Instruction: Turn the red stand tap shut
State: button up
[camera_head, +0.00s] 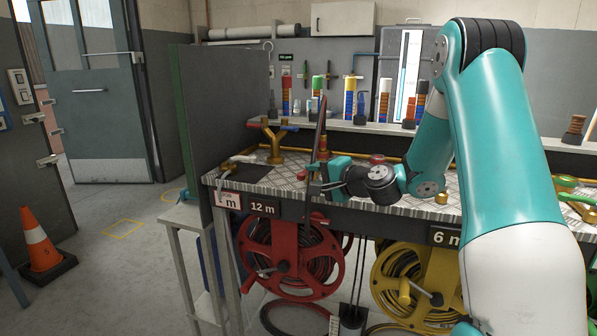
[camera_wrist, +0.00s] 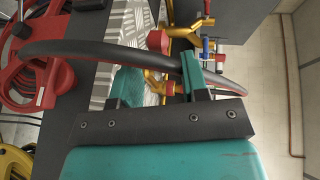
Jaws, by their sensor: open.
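My gripper (camera_head: 326,178) is open above the front left of the bench, seen from the side in the head view. In the wrist view its two teal fingers (camera_wrist: 158,78) stand apart. A brass tap with red parts (camera_head: 322,150) stands just behind the gripper, partly hidden. In the wrist view a round red knob (camera_wrist: 157,40) and brass fittings (camera_wrist: 158,80) show beyond the fingers. I cannot tell which red part is the stand tap's handle. A dark curved hose (camera_wrist: 90,48) crosses the fingers; I cannot tell whether it touches them.
A forked brass fitting (camera_head: 274,150) with red and blue handles stands to the left on the checker-plate bench (camera_head: 255,182). A red reel (camera_head: 330,250) and a yellow reel (camera_head: 440,270) hang below. Coloured cylinders line the back shelf. Open floor lies left, with an orange cone (camera_head: 38,240).

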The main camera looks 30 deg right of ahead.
aim_at(306, 174)
jog(key=x, duration=0.6)
jog(key=shift+p, duration=0.4)
grip_shut()
